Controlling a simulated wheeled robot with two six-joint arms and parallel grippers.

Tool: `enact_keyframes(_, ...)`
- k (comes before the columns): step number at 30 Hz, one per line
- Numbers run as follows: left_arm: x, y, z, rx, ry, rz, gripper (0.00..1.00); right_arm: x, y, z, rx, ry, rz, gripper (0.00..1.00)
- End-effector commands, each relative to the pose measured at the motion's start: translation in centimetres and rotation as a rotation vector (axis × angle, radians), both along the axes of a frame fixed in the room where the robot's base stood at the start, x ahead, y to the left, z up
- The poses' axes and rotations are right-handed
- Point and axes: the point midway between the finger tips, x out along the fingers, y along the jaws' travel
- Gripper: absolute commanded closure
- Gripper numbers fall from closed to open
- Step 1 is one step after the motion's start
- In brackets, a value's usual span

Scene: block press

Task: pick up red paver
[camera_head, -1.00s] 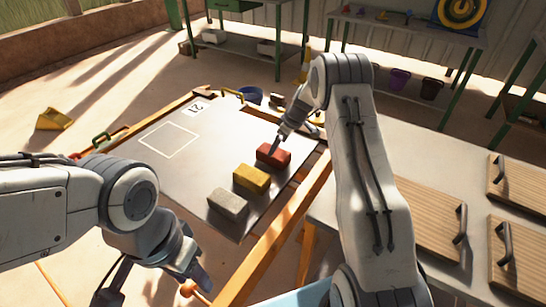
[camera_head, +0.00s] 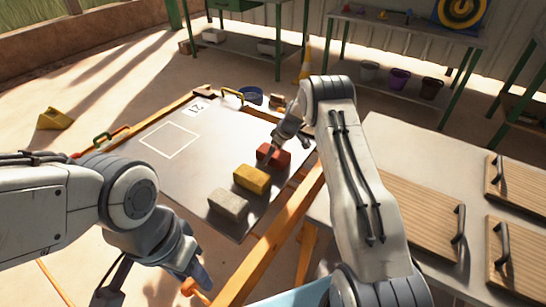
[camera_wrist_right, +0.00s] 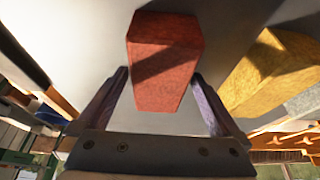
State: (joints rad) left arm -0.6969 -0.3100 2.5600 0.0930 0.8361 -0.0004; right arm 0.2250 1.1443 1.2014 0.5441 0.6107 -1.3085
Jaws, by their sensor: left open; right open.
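The red paver (camera_head: 274,154) lies on the grey board, at the right end of a row of pavers. My right gripper (camera_head: 270,157) is at it, and its arm hides part of the paver. In the right wrist view the red paver (camera_wrist_right: 165,62) sits between the two fingers of the open right gripper (camera_wrist_right: 160,100), with a visible gap at each finger. My left gripper (camera_head: 195,285) is open and empty, low at the left in front of the board, away from the pavers.
A yellow paver (camera_head: 251,179) and a grey paver (camera_head: 228,203) lie close by in the same row. The grey board (camera_head: 200,155) has a white outlined square and free room at left. Wooden panels with handles (camera_head: 420,215) lie on a table at right.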

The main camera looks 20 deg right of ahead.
Motion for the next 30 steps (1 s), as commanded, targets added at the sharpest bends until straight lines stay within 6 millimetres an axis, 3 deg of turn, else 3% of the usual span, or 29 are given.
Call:
enact_keyframes(27, 0.0, 0.0, -0.95, 0.0, 0.0, 0.0, 0.53, -0.02, 0.01, -0.46, -0.001, 0.001, 0.0, 0.0)
enact_keyframes(30, 0.0, 0.0, -0.95, 0.0, 0.0, 0.0, 0.53, -0.02, 0.01, -0.46, -0.001, 0.001, 0.0, 0.38)
